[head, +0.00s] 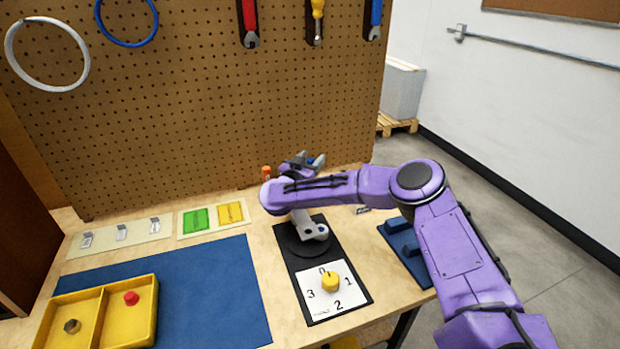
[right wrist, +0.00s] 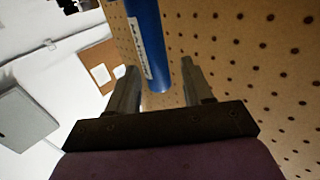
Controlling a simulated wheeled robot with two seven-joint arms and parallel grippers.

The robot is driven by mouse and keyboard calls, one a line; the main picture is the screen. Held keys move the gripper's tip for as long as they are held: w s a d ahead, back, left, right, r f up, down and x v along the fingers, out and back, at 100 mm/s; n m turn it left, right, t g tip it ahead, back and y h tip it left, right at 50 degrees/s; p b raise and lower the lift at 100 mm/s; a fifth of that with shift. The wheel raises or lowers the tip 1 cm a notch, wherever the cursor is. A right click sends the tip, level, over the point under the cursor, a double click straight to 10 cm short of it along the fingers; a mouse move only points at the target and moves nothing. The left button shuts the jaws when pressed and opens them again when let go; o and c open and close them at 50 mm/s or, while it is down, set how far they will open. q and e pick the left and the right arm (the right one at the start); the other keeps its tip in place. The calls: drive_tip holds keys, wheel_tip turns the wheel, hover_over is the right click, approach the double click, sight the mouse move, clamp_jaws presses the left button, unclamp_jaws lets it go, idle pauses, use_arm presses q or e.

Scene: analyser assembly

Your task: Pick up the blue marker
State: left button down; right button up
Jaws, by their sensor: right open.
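The blue marker (right wrist: 150,45) shows in the right wrist view as a blue cylinder with a white label, its near end lined up between my right gripper's two fingers (right wrist: 158,82). A gap shows on each side of it, and neither finger touches it. In the head view my right gripper (head: 314,161) is at the back of the bench near the pegboard, with a small bit of blue (head: 310,161) at its jaws. My arm hides most of that spot. The right gripper is open. My left gripper is out of view.
An orange-topped item (head: 266,172) stands close to my right gripper. The pegboard (head: 200,110) is just behind. A dial with a yellow knob (head: 330,283), a blue mat (head: 210,295), a yellow tray (head: 156,310) and a dark blue block holder (head: 424,268) occupy the bench.

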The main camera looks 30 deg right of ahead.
clamp_jaws()
drive_tip(key=shift+r, duration=0.1)
